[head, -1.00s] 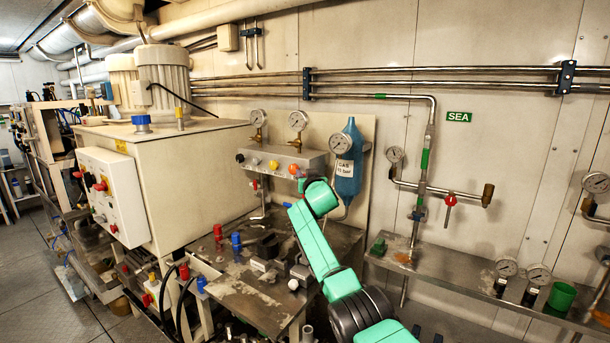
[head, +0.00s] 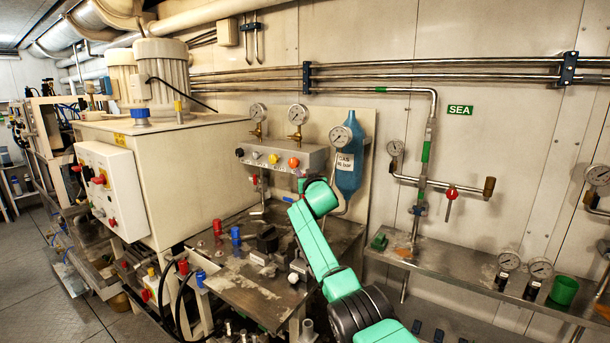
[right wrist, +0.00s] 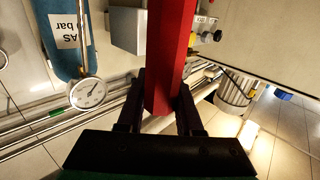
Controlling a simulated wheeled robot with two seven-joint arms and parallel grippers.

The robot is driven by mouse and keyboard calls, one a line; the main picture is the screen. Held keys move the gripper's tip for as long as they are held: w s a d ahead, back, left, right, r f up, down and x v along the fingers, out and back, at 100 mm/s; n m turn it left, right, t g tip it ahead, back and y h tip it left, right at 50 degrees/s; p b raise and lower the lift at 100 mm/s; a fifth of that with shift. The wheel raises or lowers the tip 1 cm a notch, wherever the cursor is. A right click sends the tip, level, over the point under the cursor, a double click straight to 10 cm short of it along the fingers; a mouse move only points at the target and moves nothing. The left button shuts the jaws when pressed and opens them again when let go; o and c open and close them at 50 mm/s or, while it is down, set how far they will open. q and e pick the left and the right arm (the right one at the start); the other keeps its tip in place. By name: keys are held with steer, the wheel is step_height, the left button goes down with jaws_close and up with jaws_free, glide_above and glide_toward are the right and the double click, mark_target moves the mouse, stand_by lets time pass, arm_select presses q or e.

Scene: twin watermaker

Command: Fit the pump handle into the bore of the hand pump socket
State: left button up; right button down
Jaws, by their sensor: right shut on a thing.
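The pump handle (right wrist: 172,55) is a straight red bar with flat faces in the right wrist view. It runs from the top edge down between the two black fingers of my right gripper (right wrist: 163,98), which is shut on it. In the head view my green right arm (head: 325,250) reaches up over the metal bench, and the arm hides the handle and most of the gripper. I cannot make out the hand pump socket or its bore for certain; the bench (head: 240,288) carries dark blocks (head: 268,240) and small metal fittings. My left gripper does not show.
A valve manifold (head: 282,157) with gauges and a blue gas bottle (head: 350,165) stand behind my arm. A cream cabinet (head: 200,180) stands left. A wall shelf (head: 450,262) with a green cup (head: 563,291) is right. Red and blue fittings stand on the bench.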

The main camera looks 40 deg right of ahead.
steer(key=shift+f+b, duration=0.35)
steer(key=shift+f, duration=0.1)
steer(key=shift+c, duration=2.4)
jaws_free()
steer(key=shift+r, duration=0.1)
steer(key=shift+s, duration=0.1)
steer(key=b+v, duration=0.3)
steer(key=v, duration=1.1)
steer(key=shift+s+a, duration=0.2)
